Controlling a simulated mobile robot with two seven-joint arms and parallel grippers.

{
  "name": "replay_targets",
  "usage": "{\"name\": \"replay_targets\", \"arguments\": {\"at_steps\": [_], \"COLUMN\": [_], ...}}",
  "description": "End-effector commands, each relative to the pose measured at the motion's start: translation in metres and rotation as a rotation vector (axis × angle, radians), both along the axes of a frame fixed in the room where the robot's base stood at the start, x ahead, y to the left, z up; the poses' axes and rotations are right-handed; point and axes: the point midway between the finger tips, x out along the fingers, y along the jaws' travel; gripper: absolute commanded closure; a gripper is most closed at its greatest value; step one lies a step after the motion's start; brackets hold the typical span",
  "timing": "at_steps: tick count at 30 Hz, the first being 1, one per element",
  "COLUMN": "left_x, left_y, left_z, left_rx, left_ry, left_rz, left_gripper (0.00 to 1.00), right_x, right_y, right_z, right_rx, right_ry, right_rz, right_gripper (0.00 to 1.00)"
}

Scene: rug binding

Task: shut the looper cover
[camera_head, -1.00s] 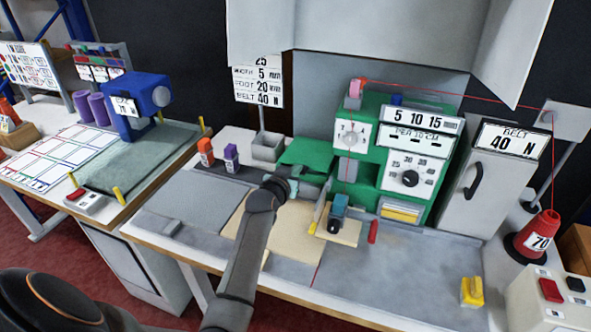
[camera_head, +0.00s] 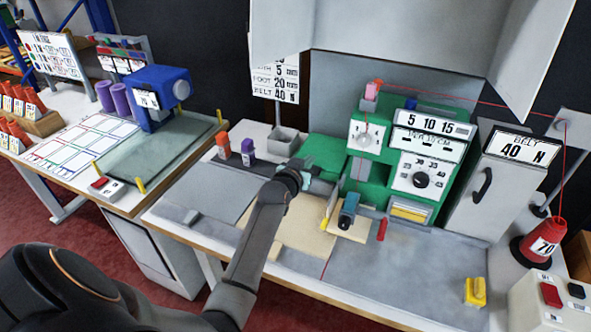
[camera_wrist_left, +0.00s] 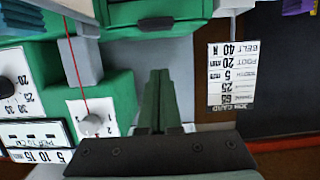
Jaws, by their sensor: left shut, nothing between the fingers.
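The green machine (camera_head: 365,180) stands on the bench right of centre, with dials and number plates on its front. Its flat green part (camera_head: 325,153) reaches left behind my left gripper. I cannot tell for sure which green part is the looper cover. My right gripper is out of view.
A blue presser piece (camera_head: 349,210) sits on a tan board close right of my gripper. A red cone (camera_head: 540,240) stands far right. The front right of the bench is mostly clear.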

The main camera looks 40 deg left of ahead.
Motion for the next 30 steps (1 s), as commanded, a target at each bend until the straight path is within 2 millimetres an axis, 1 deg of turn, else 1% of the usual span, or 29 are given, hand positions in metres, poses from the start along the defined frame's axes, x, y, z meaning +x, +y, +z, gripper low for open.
{"name": "replay_targets", "arguments": {"at_steps": [1,9,15,19,26,29,30], "left_x": [-0.011,-0.054,-0.077,-0.084,-0.087,-0.092,-0.097], "left_y": [-0.003,-0.013,-0.019,-0.02,-0.021,-0.028,-0.034], "left_z": [-0.004,0.007,0.013,0.016,0.016,0.004,-0.006], "left_rx": [-0.002,-0.002,-0.003,-0.002,-0.002,0.004,0.009], "left_ry": [0.007,0.006,0.006,0.004,0.006,0.027,0.045], "left_rz": [0.0,0.0,-0.001,0.0,-0.001,-0.017,-0.032], "left_gripper": [1.0,1.0,1.0,1.0,1.0,1.0,1.0], "right_x": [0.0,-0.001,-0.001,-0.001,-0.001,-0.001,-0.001], "right_y": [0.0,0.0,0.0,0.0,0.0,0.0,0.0], "right_z": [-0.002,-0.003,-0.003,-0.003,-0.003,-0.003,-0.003], "right_rx": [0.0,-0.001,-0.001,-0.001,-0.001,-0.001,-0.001], "right_ry": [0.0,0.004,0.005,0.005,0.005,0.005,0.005], "right_rz": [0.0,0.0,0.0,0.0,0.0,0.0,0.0], "right_gripper": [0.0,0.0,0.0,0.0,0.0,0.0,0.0]}}
